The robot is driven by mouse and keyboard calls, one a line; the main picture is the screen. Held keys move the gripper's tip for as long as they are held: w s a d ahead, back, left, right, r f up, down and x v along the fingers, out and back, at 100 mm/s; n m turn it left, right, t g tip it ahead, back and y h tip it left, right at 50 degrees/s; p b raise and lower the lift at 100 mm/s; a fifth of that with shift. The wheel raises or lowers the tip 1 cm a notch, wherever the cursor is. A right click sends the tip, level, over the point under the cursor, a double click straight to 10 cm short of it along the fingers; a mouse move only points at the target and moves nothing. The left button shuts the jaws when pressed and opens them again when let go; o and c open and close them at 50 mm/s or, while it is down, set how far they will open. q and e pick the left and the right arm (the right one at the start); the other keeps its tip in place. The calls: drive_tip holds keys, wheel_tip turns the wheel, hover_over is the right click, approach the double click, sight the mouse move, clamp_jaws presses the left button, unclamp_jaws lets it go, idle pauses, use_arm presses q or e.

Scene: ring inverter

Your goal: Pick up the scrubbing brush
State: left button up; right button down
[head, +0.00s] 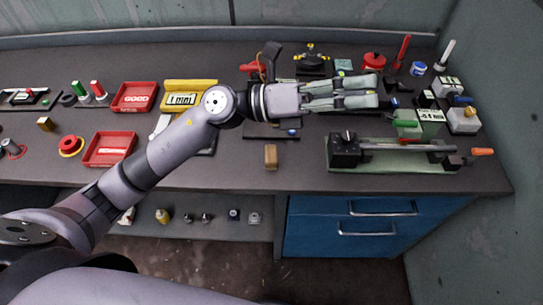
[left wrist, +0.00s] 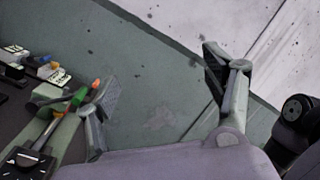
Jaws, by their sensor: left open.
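I cannot pick out the scrubbing brush for certain. A small tan block (head: 271,157) near the front middle of the workbench could be it, but no bristles can be made out. My left gripper (head: 370,93) reaches over the bench from the left, to the right of and behind that block. Its fingers point right and stand apart with nothing between them. In the left wrist view, the open fingers (left wrist: 160,82) have bare floor and wall surfaces behind them. My right gripper is in neither view.
A green-based vise-like tool (head: 390,158) with an orange handle lies at the right front. Red trays (head: 109,149) and a yellow tray (head: 190,86) lie on the left. Several small items crowd the back right. Blue drawers (head: 350,228) are below.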

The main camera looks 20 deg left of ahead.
use_arm(q)
wheel_tip(320, 180, down, 6)
drive_tip(key=a+m+g+y, duration=0.2)
drive_tip(key=m+g+y, duration=0.2)
drive_tip(key=m+y, duration=0.35)
drive_tip(key=y, duration=0.9)
approach(270, 153)
drive_tip(key=shift+t, duration=0.3)
drive_tip(key=p+x, duration=0.3)
drive_tip(key=x, duration=0.1)
drive_tip(key=shift+s+d+f+p, duration=0.15)
drive_tip(key=shift+d+f+p, duration=0.05)
drive_tip(key=shift+f+p, duration=0.2)
drive_tip(key=p+x, duration=0.1)
drive_tip(key=x, duration=0.1)
drive_tip(key=p+x, duration=0.1)
drive_tip(key=x, duration=0.1)
drive_tip(key=shift+s+f+p, duration=0.15)
drive_tip(key=shift+f+p, duration=0.15)
drive_tip(key=shift+f, duration=0.05)
drive_tip(key=shift+d+f, duration=0.1)
drive_tip(key=shift+f, duration=0.2)
drive_tip(key=shift+c, duration=0.2)
drive_tip(key=c, duration=1.2)
